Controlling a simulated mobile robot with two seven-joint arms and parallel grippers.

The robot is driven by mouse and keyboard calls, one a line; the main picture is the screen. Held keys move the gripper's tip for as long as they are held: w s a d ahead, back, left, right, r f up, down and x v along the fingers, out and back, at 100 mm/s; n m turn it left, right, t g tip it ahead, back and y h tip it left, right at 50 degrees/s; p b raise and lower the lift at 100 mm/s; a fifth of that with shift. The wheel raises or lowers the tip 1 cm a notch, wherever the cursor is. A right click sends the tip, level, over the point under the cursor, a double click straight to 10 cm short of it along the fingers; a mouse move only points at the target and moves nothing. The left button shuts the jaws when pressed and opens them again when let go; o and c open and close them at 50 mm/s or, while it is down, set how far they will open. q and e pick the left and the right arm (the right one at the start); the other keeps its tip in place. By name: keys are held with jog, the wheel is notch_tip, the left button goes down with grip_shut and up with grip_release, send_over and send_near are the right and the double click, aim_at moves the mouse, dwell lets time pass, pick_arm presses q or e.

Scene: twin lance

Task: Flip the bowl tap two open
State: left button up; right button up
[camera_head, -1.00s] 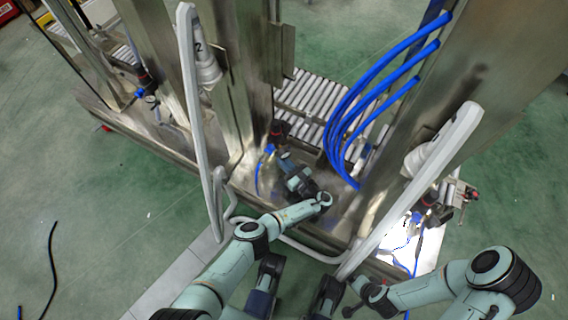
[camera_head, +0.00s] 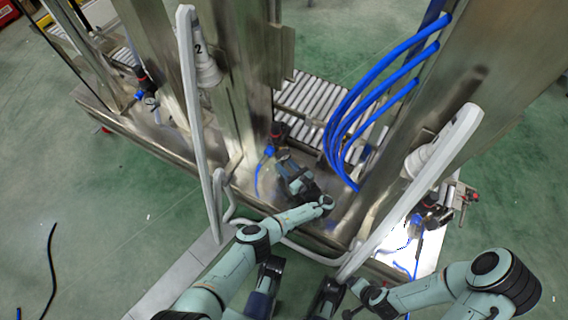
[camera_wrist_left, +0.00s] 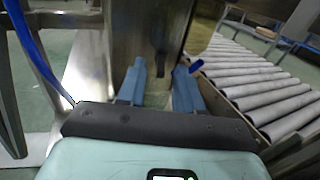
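A red-and-black fitting (camera_head: 278,130) with a small blue part (camera_head: 269,151) stands at the foot of the middle steel column marked 2. The blue part looks like the tap handle, though it is small here. My left gripper (camera_head: 282,157) is right beside it. In the left wrist view, the two blue fingers of my left gripper (camera_wrist_left: 160,88) stand apart with nothing visible between them. A blue piece (camera_wrist_left: 196,66) shows just past the right fingertip; contact cannot be told. My right arm (camera_head: 430,290) is low on the right; its fingertips are not clear.
White bent bars (camera_head: 193,110) and (camera_head: 420,190) stand in front of the columns. Blue hoses (camera_head: 350,95) hang right of the roller conveyor (camera_head: 310,97). The rollers also show in the left wrist view (camera_wrist_left: 240,75).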

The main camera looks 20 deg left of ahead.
pick_arm(q)
jog(key=v, duration=1.2)
jog(key=shift+s+d, duration=0.1)
jog(key=shift+d, duration=0.1)
pick_arm(e)
jog(key=shift+w+r, duration=0.2)
